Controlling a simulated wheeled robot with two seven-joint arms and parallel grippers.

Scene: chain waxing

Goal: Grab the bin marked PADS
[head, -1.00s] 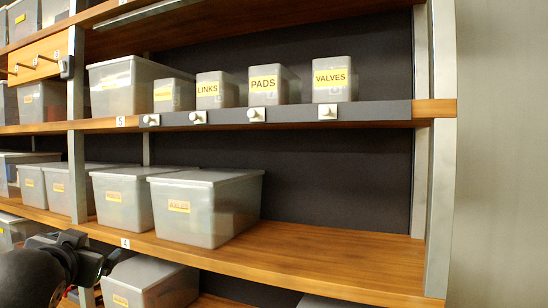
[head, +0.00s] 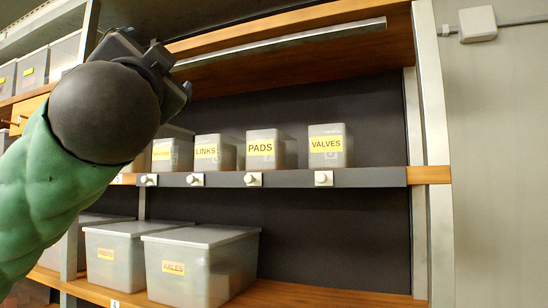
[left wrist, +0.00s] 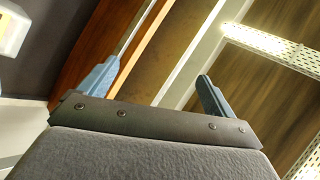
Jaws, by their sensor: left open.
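The grey translucent bin marked PADS (head: 266,162) stands on the upper shelf in the head view, between the LINKS bin (head: 213,164) and the VALVES bin (head: 328,161). Its yellow label faces me. My left gripper (head: 170,66) is raised at the upper left of the head view, higher in the picture than the PADS bin and to its left. In the left wrist view its two blue-grey fingers (left wrist: 160,75) are spread with nothing between them. The PADS bin cannot be made out in the left wrist view. My right gripper is out of view.
A dark shelf edge (head: 380,178) with white knobs runs below the bins. A wooden shelf (head: 330,22) with a metal strip hangs above. My left arm partly hides another bin (head: 172,165). Lidded boxes (head: 198,283) stand below. A metal post (head: 432,120) bounds the right.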

